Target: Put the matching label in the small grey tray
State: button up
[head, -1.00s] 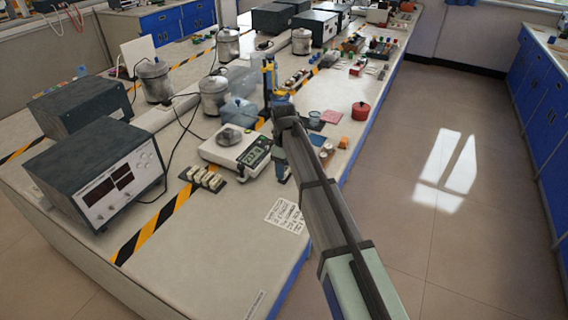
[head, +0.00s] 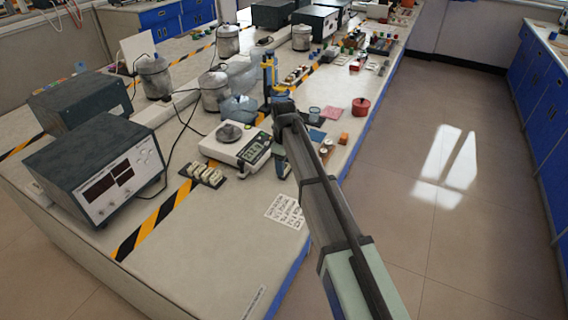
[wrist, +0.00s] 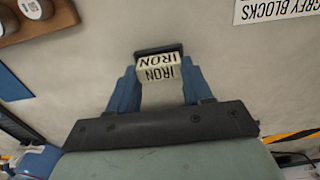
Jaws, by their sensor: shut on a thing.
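My gripper (wrist: 158,88) is shut on a cream label block (wrist: 158,74) with black letters reading IRON on two faces. The blue fingers are on either side of it. A dark edge (wrist: 160,48) shows just behind the block; it may be the small grey tray, but most of it is hidden and I cannot tell whether the block touches it. In the head view my gripper (head: 281,166) is low over the bench, right of the balance, and the label is not distinguishable there. Several other cream labels (head: 204,176) sit on a dark holder left of the balance.
A white balance (head: 235,147) with a grey lump (head: 229,132) on its pan stands left of my gripper. A printed sheet (head: 285,211) lies in front. Wooden discs (wrist: 33,10) with metal pieces are close by.

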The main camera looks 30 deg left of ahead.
jog(key=shift+f, duration=0.2)
jog(key=o, duration=1.4)
jog(key=shift+r, duration=0.1)
jog(key=shift+r, duration=3.9)
